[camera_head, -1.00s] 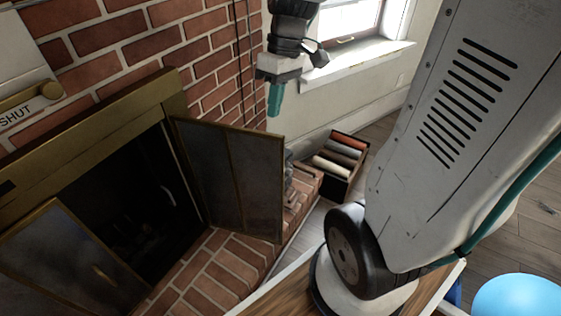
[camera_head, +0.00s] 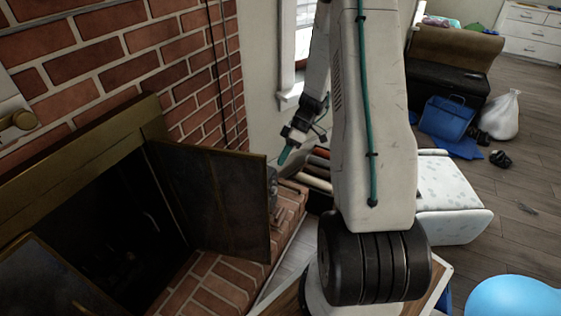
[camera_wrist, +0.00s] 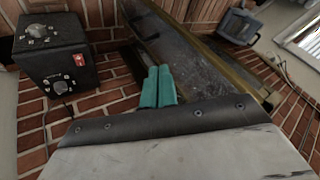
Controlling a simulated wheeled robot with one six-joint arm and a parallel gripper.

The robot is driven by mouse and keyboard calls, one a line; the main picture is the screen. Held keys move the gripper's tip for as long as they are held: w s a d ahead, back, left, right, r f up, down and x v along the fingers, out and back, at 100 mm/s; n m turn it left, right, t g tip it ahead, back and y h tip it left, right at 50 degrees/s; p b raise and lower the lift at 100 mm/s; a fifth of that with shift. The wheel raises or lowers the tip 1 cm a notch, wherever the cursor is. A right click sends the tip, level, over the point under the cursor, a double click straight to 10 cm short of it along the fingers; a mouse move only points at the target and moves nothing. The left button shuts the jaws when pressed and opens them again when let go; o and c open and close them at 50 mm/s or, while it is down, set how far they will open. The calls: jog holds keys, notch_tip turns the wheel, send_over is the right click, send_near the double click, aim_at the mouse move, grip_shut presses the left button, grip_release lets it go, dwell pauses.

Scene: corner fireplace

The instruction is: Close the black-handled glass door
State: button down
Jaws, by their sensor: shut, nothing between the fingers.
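The fireplace's right glass door (camera_head: 215,200), dark panes in a brass frame, stands swung open out over the brick hearth. The left glass door (camera_head: 45,285) shows only partly at the lower left and also stands open. I cannot make out a black handle on either door. My gripper (camera_head: 285,156), with teal fingers, is shut and empty, just beyond and to the right of the right door's upper outer corner. In the wrist view the fingers (camera_wrist: 158,86) lie together in front of a brass-framed glass pane (camera_wrist: 200,55). I cannot tell whether they touch it.
A brick wall (camera_head: 120,50) rises behind the brass fireplace surround (camera_head: 80,150). A crate of rolls (camera_head: 318,170) stands beyond the hearth. In the wrist view a black box with knobs (camera_wrist: 55,55) is at the left. A blue ball (camera_head: 515,298) is at the lower right.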

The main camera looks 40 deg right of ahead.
jog(key=s+a+f, duration=0.2)
jog(key=a+f, duration=0.4)
jog(key=a, duration=0.1)
jog(key=shift+a, duration=0.4)
jog(key=shift+a, duration=0.1)
